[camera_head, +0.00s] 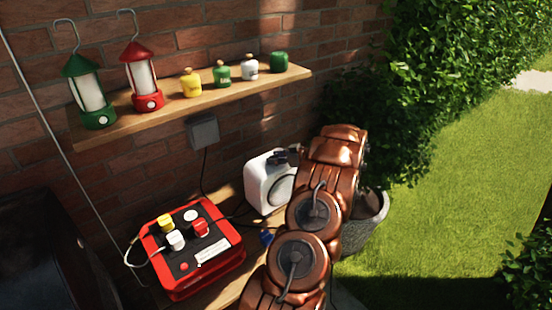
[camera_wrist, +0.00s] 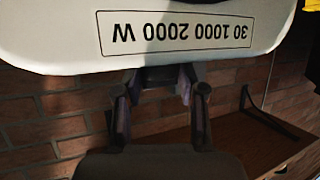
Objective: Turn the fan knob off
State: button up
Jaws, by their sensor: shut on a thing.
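The white fan heater (camera_head: 263,186) stands at the right end of the lower wooden shelf, its round grille partly behind my arm. Its white body also fills the top of the wrist view (camera_wrist: 60,45), with an upside-down label (camera_wrist: 177,34) reading "30 1000 2000 W". My gripper (camera_head: 285,157) is at the heater's upper edge. In the wrist view its two dark fingers (camera_wrist: 160,92) reach to the heater's edge just past the label. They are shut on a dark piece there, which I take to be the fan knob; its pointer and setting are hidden.
A red box (camera_head: 190,285) with plugs and cables sits left of the heater. The upper shelf (camera_head: 150,118) holds two lanterns and several small canisters. A grey planter (camera_head: 365,228) stands behind my arm on the right. Open lawn lies further right.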

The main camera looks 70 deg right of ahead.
jog(key=shift+d+f+n+y, duration=0.1)
jog(key=shift+d+n+y, duration=0.05)
jog(key=shift+n+y, duration=0.9)
jog(key=shift+n+y+b, duration=0.35)
jog(key=shift+y+b, duration=0.1)
jog(key=shift+y, duration=0.2)
jog(key=shift+n+y, duration=0.6)
jog(key=shift+y, duration=0.1)
jog(key=o, duration=1.1)
jog(key=shift+o, duration=0.2)
jog(key=shift+d, duration=0.1)
jog(key=v, duration=1.2)
